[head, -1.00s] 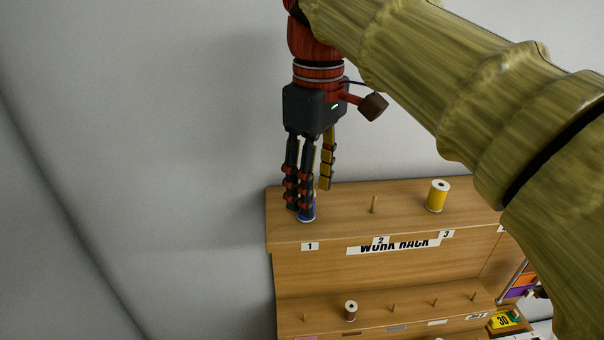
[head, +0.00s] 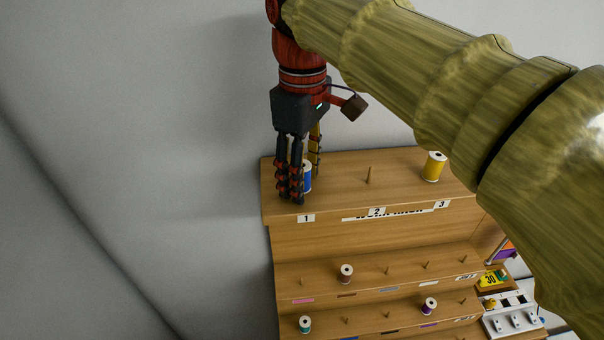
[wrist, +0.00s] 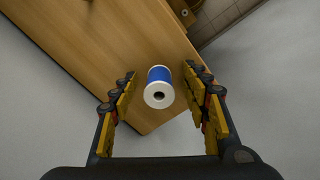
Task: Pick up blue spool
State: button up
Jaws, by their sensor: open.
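The blue spool (head: 308,177) stands on the top shelf of the work rack at position 1, partly hidden behind my gripper's fingers in the head view. In the wrist view the blue spool (wrist: 159,87), with white ends, lies between the two open fingers, with a gap on each side. My gripper (head: 298,190) points down at the left end of the shelf. Its fingers (wrist: 161,105) are open and empty around the spool. I cannot tell exactly how deep the fingertips reach.
A bare peg (head: 369,175) stands at position 2 and a yellow spool (head: 433,167) at position 3 on the work rack (head: 340,180). Lower shelves hold a brown spool (head: 346,273), a teal spool (head: 304,324) and a purple spool (head: 429,306). A grey wall lies behind.

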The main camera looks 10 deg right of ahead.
jog(key=shift+w, duration=0.15)
jog(key=c, duration=1.1)
notch_tip(320, 180, up, 10)
dwell(0.3)
